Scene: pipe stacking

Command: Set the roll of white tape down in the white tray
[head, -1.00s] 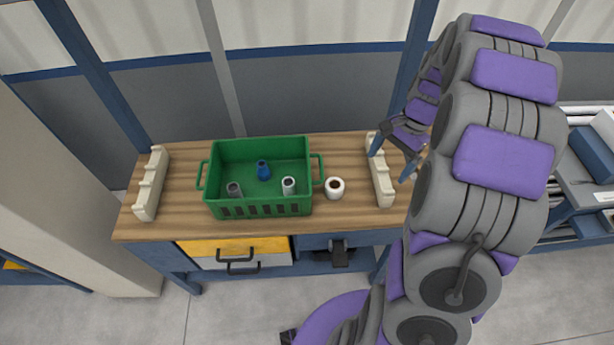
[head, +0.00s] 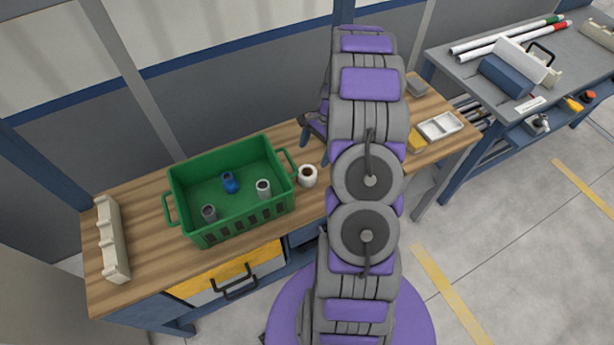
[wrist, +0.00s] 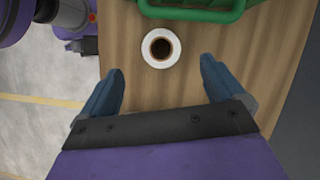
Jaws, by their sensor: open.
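The roll of white tape (head: 308,176) stands on the wooden bench, just right of the green crate. In the wrist view the roll (wrist: 161,47) shows from above with its brown core, beyond my fingertips and close to the crate's handle. My gripper (wrist: 158,82) is open and empty; the roll lies ahead of the gap between its fingers, apart from both. In the head view my gripper (head: 316,145) is partly hidden behind my arm, near the roll. The white tray (head: 440,125) lies at the right end of the bench, with a divider across it.
The green crate (head: 217,231) holds one blue and two grey pipe pieces. A cream notched rack (head: 112,240) stands at the bench's left end. A yellow block (head: 415,140) and a grey item (head: 416,87) are near the tray. A grey table (head: 480,75) stands at right.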

